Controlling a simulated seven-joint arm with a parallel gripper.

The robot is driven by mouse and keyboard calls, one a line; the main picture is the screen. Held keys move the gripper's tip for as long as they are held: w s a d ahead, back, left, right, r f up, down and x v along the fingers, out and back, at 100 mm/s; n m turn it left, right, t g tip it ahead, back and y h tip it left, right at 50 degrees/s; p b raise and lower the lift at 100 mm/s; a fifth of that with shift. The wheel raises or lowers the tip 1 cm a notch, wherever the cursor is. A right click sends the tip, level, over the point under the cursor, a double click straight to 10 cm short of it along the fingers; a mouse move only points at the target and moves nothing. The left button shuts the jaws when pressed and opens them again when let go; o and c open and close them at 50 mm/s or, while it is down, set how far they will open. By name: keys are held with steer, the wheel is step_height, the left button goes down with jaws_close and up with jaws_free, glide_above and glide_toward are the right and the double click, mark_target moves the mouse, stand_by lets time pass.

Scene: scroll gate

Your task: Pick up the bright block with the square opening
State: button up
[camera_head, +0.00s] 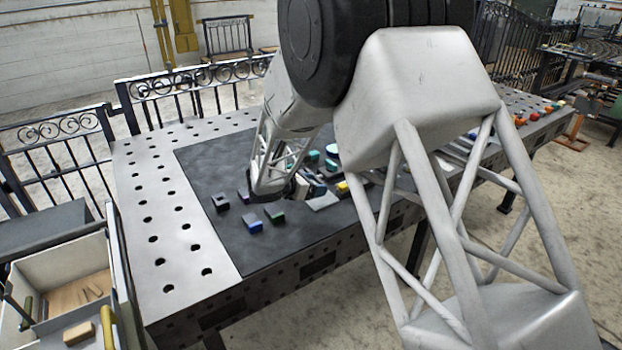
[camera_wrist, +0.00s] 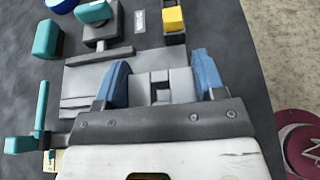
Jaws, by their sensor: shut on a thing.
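In the wrist view, the bright light-grey block (camera_wrist: 183,85) with a small square opening sits between the two blue fingers of my gripper (camera_wrist: 161,82). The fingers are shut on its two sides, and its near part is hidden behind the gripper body. A grey plate (camera_wrist: 88,76) lies just beyond and to the left; I cannot tell whether the block touches it. In the head view, my arm hides most of the gripper and the held block.
In the wrist view, a teal block (camera_wrist: 46,39), a yellow-topped piece (camera_wrist: 173,19) and a teal lever piece (camera_wrist: 41,106) are close by. In the head view, a dark block (camera_head: 221,203) and a blue block (camera_head: 253,224) stand on the dark mat (camera_head: 210,165); the mat's front-left is clear.

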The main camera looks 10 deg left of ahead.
steer(key=shift+s+d+r, duration=0.1)
steer(key=shift+s+d, duration=0.2)
steer(key=shift+s, duration=0.4)
steer(key=shift+s+d+r, duration=0.1)
steer(key=shift+s+d, duration=0.25)
steer(key=shift+s, duration=0.4)
steer(key=shift+s+d+r, duration=0.1)
steer(key=shift+s+d, duration=0.2)
steer(key=shift+s, duration=0.4)
